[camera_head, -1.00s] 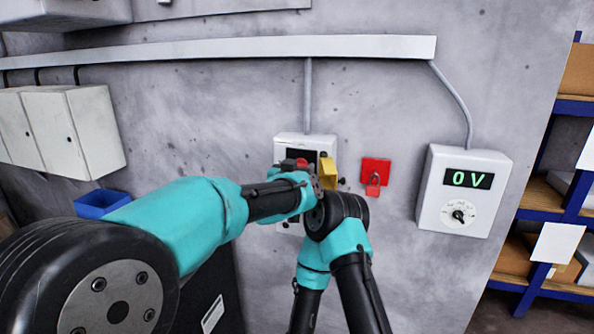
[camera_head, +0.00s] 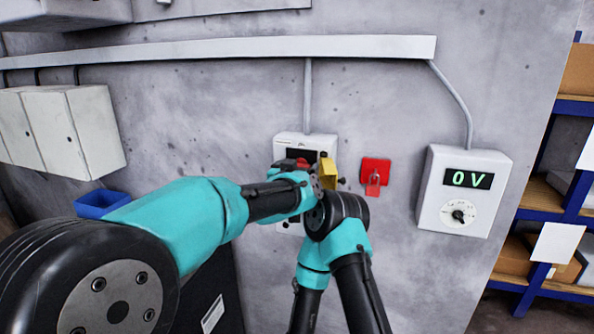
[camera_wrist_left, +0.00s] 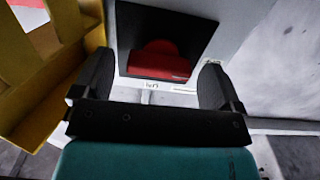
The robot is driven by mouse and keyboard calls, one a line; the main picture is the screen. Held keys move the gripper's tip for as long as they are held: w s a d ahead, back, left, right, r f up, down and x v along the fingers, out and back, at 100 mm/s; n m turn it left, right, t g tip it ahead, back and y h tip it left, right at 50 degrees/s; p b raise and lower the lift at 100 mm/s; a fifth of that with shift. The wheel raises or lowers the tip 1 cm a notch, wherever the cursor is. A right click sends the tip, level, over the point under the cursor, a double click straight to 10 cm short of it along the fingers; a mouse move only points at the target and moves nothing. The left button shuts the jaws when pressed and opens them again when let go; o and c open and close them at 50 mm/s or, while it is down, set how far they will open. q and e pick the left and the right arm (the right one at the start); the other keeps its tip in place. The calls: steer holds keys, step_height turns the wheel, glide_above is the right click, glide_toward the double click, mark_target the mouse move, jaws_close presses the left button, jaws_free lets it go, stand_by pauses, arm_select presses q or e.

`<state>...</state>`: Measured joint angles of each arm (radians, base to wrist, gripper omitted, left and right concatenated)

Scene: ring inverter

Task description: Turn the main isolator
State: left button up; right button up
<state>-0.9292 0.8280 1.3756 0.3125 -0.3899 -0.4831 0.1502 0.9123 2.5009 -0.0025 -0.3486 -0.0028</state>
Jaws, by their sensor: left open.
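The main isolator is a pale box (camera_head: 290,138) on the wall with a dark plate and a red handle (camera_head: 303,161). My left gripper (camera_wrist_left: 152,60) is in front of it, mostly hidden by my own arm in the head view. In the left wrist view the red handle (camera_wrist_left: 160,62) stands out from the black plate (camera_wrist_left: 205,35), in the space between the two black fingers. The fingers are apart, one to each side of the handle, and no contact shows. My right gripper is not in view.
A yellow part (camera_head: 328,168) sits beside the isolator, close to the left finger in the wrist view. A red padlock on a red plate (camera_head: 375,166) hangs to the right. A meter box (camera_head: 432,190) reads 0 V. A blue bin (camera_head: 103,204) is at left.

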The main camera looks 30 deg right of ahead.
arm_select(q)
steer(key=v, duration=0.7)
steer(key=shift+s, duration=0.15)
steer(key=shift+a, duration=0.2)
